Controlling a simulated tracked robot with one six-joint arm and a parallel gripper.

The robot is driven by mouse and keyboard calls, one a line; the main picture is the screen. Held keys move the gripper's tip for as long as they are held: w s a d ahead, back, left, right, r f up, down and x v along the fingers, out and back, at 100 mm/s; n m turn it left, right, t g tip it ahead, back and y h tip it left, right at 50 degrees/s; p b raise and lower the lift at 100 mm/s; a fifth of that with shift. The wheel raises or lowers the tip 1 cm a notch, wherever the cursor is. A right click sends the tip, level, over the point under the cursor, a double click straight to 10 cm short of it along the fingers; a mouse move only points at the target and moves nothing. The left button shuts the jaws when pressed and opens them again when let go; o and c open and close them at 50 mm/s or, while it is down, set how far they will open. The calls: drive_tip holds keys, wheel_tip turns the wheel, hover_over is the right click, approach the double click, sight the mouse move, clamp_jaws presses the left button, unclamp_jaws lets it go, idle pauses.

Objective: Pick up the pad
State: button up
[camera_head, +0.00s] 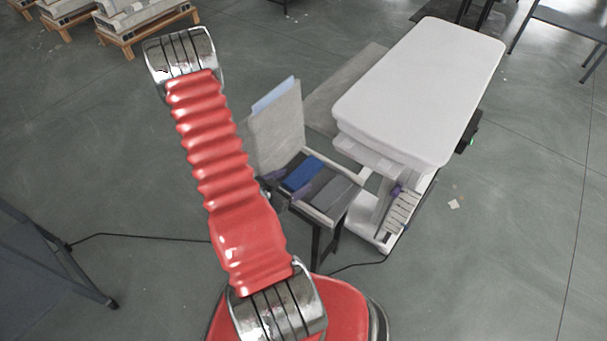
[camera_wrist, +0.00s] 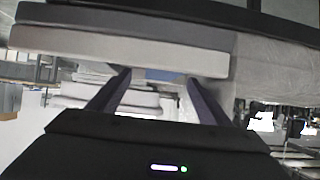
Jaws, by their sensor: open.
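In the head view a flat blue piece (camera_head: 303,173), which looks like the pad, lies on a grey seat-like tray beside the upright grey panel. In the wrist view my gripper (camera_wrist: 159,78) has its two purple-grey fingers apart, with no object clearly held between them. A blue patch (camera_wrist: 163,75) shows beyond and between the fingertips; I cannot tell whether it is the same piece. Layered dark, grey and pale slabs (camera_wrist: 120,48) cross the view just above the fingertips. In the head view my red arm hides much of the gripper.
An upright grey panel (camera_head: 275,135) rises behind the tray, close to my arm. A white-topped table (camera_head: 420,85) stands at the right. Wooden pallets with stacked pale blocks (camera_head: 148,28) are at the back left. A dark cable (camera_head: 140,236) runs across the floor. The right floor is mostly clear.

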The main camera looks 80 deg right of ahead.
sight(301, 175)
drive_tip(key=shift+s+d+f, duration=0.1)
drive_tip(key=shift+d, duration=0.05)
drive_tip(key=shift+d+r+x, duration=0.1)
drive_tip(key=shift+r+x, duration=0.05)
drive_tip(key=shift+x, duration=1.1)
drive_tip(key=shift+d+r+x, duration=0.1)
drive_tip(key=shift+r+x, duration=0.05)
drive_tip(key=shift+x, duration=1.15)
drive_tip(key=shift+c, duration=0.5)
drive_tip(key=c, duration=1.1)
drive_tip(key=shift+r, duration=0.2)
wheel_tip(301, 175, up, 28)
drive_tip(key=shift+f, duration=0.2)
drive_tip(key=shift+c, duration=0.3)
